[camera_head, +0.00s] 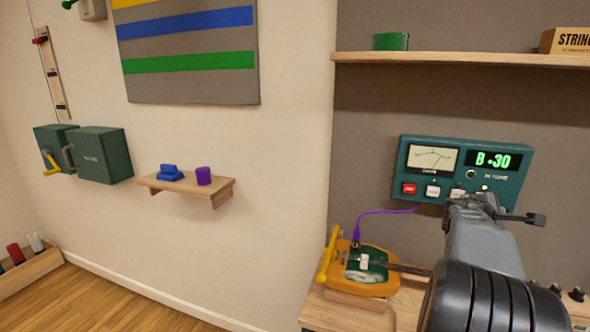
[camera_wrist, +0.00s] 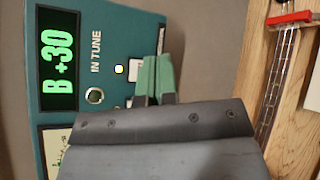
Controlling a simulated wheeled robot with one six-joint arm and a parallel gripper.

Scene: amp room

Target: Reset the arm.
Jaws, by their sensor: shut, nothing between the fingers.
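My arm reaches up from the lower right in the head view. My gripper (camera_head: 472,200) is in front of the lower edge of the teal tuner box (camera_head: 412,152). In the wrist view, my gripper (camera_wrist: 156,68) has its greenish fingers together, with nothing between them, close to the tuner's button row. I cannot tell whether they touch it. My arm hides part of the tuner's lower front.
An orange device (camera_head: 378,288) with a yellow handle and purple cable sits on the wooden bench (camera_head: 345,318) at lower left of my arm. A stringed neck (camera_wrist: 282,75) with a red clamp (camera_wrist: 290,19) lies near my gripper. A shelf (camera_head: 450,59) is above; open floor is left.

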